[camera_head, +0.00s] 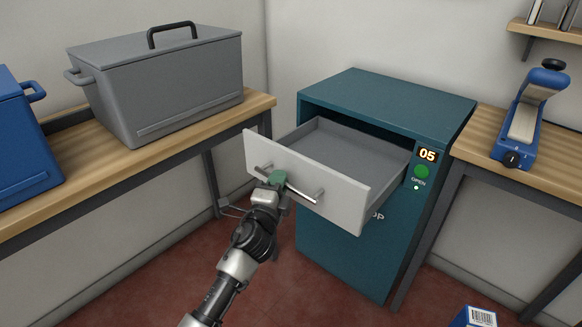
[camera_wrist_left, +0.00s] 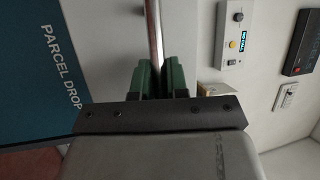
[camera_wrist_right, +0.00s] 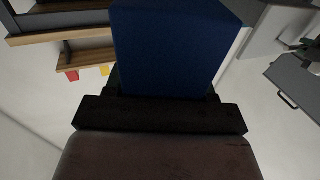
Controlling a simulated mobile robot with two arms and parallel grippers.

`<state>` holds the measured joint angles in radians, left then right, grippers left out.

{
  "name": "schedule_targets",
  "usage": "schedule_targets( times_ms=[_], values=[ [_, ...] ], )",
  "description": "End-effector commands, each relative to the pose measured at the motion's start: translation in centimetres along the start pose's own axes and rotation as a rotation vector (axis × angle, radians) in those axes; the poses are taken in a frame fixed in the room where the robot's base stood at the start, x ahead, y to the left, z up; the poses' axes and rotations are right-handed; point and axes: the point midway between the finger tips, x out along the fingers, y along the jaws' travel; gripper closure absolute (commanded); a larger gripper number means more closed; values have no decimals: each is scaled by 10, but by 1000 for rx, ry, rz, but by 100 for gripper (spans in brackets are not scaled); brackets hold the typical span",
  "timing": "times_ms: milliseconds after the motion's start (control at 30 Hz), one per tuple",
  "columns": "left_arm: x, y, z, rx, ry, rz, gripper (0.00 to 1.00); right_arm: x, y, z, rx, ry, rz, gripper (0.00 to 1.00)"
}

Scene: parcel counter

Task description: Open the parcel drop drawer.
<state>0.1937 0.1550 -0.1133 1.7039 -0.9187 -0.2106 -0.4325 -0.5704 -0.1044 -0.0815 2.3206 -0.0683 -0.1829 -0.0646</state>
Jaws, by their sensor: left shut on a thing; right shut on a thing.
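The drawer (camera_head: 345,200) of the teal parcel cabinet (camera_head: 380,92) stands pulled well out, and its grey inside shows empty. Its light front carries a metal bar handle (camera_head: 305,194). My left gripper (camera_head: 278,178), with green fingers, is shut on the left part of this handle. In the left wrist view the handle (camera_wrist_left: 154,35) runs between the fingers, beside the cabinet face marked PARCEL DROP (camera_wrist_left: 50,70). My right gripper (camera_wrist_right: 164,94) is shut on a blue box (camera_wrist_right: 172,45), seen in the right wrist view. A blue labelled box (camera_head: 477,317) shows at the head view's lower edge.
A green OPEN button (camera_head: 421,171) sits under a display reading 05. A grey lidded crate (camera_head: 170,85) and a blue crate (camera_head: 25,145) stand on the left wooden counter (camera_head: 255,104). A blue device (camera_head: 520,120) stands on the right counter. Red floor shows below.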

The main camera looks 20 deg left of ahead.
Motion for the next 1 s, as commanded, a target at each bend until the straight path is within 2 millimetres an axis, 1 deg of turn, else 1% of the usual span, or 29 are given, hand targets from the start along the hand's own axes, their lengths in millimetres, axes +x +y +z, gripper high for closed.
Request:
schedule_targets(
  times_ms=[33,200,600,633,700,800,1000],
  values=[
    [-5,0,1,0,0,4,100,0,0,-3,0,2,0,76],
    [-12,-2,5,0,0,2,100,0,0,-5,0,2,0,76],
    [-14,-2,6,1,0,2,100,0,0,-5,0,2,0,76],
    [-14,-2,6,1,0,2,84,0,0,-5,0,2,0,76],
    [-14,-2,6,0,0,2,73,0,0,-5,0,2,0,76],
    [-14,-2,6,0,0,1,61,0,0,-5,0,2,0,76],
    [-14,-3,6,0,0,0,61,0,0,-5,0,2,0,76]
  ],
)
